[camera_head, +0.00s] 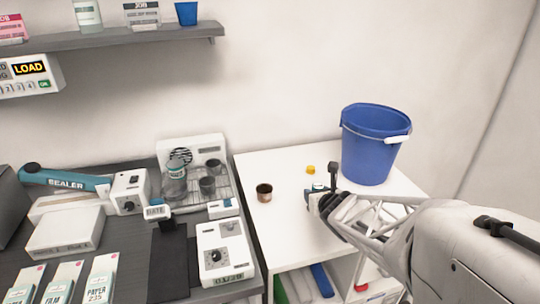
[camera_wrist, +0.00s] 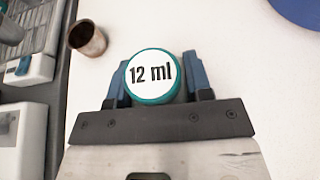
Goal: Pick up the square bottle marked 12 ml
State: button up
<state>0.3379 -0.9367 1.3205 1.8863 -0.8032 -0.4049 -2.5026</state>
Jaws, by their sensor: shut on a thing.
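The bottle marked 12 ml (camera_wrist: 152,77) shows from above in the wrist view, as a round white label in a teal rim. Its body is hidden below the top, so I cannot see whether it is square. My gripper (camera_wrist: 158,80) is shut on it, with one blue finger on each side. In the head view my gripper (camera_head: 318,195) is over the white table, left of the blue bucket. The bottle is hard to make out there.
A small brown cup (camera_head: 264,193) stands on the white table (camera_head: 285,235), left of my gripper. A small yellow object (camera_head: 310,169) lies behind it. The blue bucket (camera_head: 369,152) stands at the back right. Devices and boxes crowd the grey bench (camera_head: 185,285) at left.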

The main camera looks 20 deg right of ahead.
jog(key=shift+s+a+r, duration=0.1)
jog(key=shift+s+a, duration=0.2)
jog(key=shift+s, duration=0.9)
jog(key=shift+s+a+r, duration=0.15)
jog(key=shift+s+a, duration=0.15)
jog(key=shift+s, duration=0.95)
jog(key=shift+s+a+r, duration=0.1)
jog(key=shift+s+a, duration=0.2)
jog(key=shift+s, duration=0.9)
